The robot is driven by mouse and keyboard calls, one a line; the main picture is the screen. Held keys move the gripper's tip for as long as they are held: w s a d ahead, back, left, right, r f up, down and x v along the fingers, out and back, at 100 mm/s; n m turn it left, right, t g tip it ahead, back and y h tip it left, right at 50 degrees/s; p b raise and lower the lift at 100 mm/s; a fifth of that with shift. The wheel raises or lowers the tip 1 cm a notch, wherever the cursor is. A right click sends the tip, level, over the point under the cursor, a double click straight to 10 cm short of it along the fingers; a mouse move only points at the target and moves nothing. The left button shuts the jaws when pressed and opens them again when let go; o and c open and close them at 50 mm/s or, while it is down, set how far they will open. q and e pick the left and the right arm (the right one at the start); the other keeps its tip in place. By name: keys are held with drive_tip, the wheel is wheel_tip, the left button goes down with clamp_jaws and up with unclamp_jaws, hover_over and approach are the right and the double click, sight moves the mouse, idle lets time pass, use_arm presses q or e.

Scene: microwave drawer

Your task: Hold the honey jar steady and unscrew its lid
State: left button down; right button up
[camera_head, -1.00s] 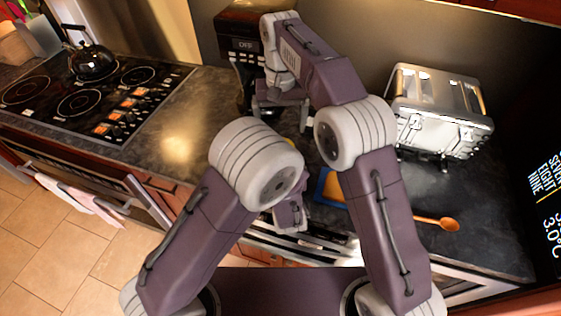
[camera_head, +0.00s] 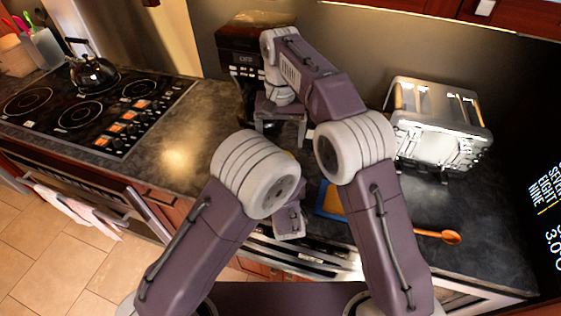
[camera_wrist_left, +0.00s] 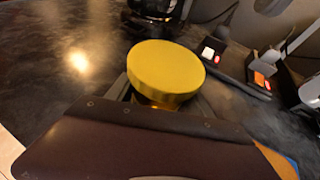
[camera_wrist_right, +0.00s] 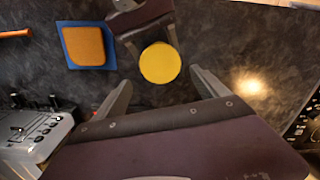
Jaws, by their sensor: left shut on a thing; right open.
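The honey jar's round yellow lid (camera_wrist_left: 165,72) shows large in the left wrist view, with a little amber jar body under it. The lid also shows from above in the right wrist view (camera_wrist_right: 160,63). In the head view the jar is almost fully hidden behind my left arm. My left gripper (camera_wrist_right: 148,40) is shut on the jar body below the lid. My right gripper (camera_head: 280,138) is open. In the right wrist view the lid appears between its spread fingers, with a gap on both sides. I cannot tell its height above the lid.
A blue-edged board or sponge-like slab (camera_wrist_right: 86,45) lies beside the jar on the dark counter. A toaster (camera_head: 437,122) and wooden spoon (camera_head: 440,236) are to the right. A coffee maker (camera_head: 245,45) stands behind; the stove with a kettle (camera_head: 94,73) is left.

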drive_tip(key=m, duration=0.5)
drive_tip(key=shift+m, duration=0.3)
drive_tip(key=m, duration=1)
drive_tip(key=shift+m, duration=0.4)
wheel_tip(320, 180, down, 8)
